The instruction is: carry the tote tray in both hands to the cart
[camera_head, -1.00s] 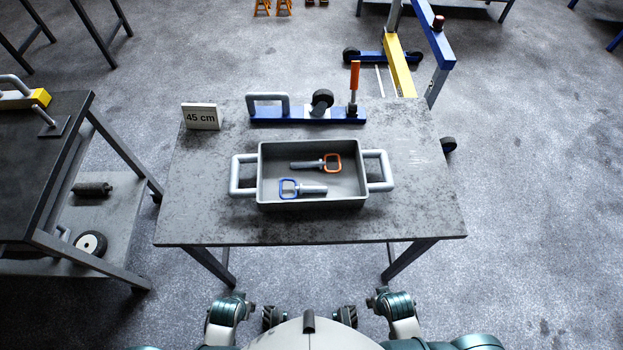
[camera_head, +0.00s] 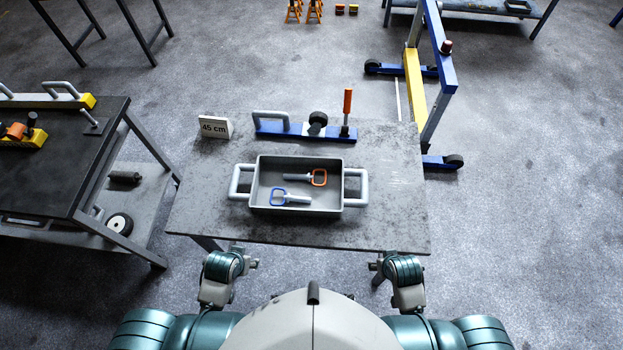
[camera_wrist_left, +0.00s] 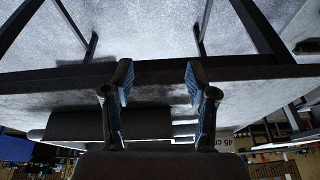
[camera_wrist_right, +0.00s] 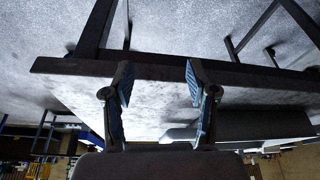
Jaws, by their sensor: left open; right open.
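The tote tray (camera_head: 262,205) is a grey open box on the table, holding a blue-handled and an orange-handled piece. It has a pale loop handle on its left (camera_head: 235,182) and right (camera_head: 363,188) sides. My left gripper (camera_wrist_left: 160,72) is open and empty, short of the table's front edge; the tray's dark side (camera_wrist_left: 75,125) shows beyond its fingers. My right gripper (camera_wrist_right: 160,72) is likewise open and empty, with the tray (camera_wrist_right: 250,125) beyond. Both are apart from the handles. I cannot tell which piece of furniture is the cart.
The grey table (camera_head: 390,220) also bears a "45 cm" sign (camera_head: 214,127) and a blue bar (camera_head: 285,130) with a grey handle behind the tray. A dark-topped stand (camera_head: 60,165) with a lower shelf is at left. A blue-yellow wheeled frame (camera_head: 440,90) stands back right. Floor at right is clear.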

